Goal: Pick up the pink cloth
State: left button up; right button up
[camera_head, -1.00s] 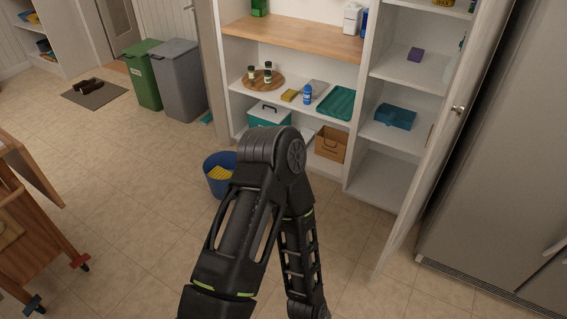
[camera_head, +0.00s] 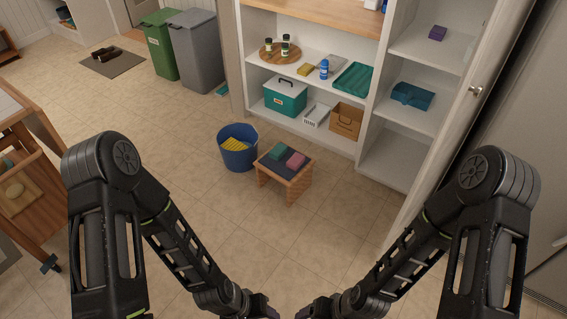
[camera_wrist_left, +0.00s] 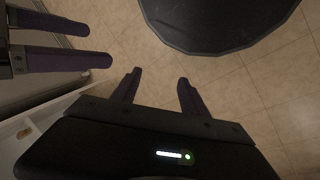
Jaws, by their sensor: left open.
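The pink cloth (camera_head: 296,160) lies folded on the dark top of a small wooden stool (camera_head: 298,188), next to a folded green cloth (camera_head: 277,152). My left gripper (camera_head: 262,312) is only partly in the head view, at the bottom edge, well short of the stool. In the left wrist view its two fingers (camera_wrist_left: 157,78) are apart with only bare floor tiles between them. My right gripper (camera_head: 304,314) is beside it at the bottom edge; its dark purple fingers show apart at the left of the left wrist view (camera_wrist_left: 101,44).
A blue bucket (camera_head: 238,158) with something yellow in it stands left of the stool. Behind is an open cupboard with a teal box (camera_head: 285,98) and a brown carton (camera_head: 346,120) low down. A wooden cart (camera_head: 22,150) stands left. Floor before the stool is clear.

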aim_at(296, 159)
jog(key=i+j+z, duration=0.1)
jog(key=z, duration=0.35)
jog(key=i+j+z, duration=0.2)
jog(key=z, duration=0.25)
jog(key=i+j+z, duration=0.25)
jog(key=z, duration=0.2)
jog(key=i+j, duration=0.15)
jog(key=j, duration=0.2)
jog(key=i+j+z, duration=0.15)
jog(key=j, duration=0.15)
jog(key=i+j, duration=0.15)
jog(key=j, duration=0.2)
jog(key=i+j+z, duration=0.1)
jog(key=j, duration=0.25)
jog(key=i+j, duration=0.15)
jog(key=j, duration=0.2)
jog(key=z, duration=0.05)
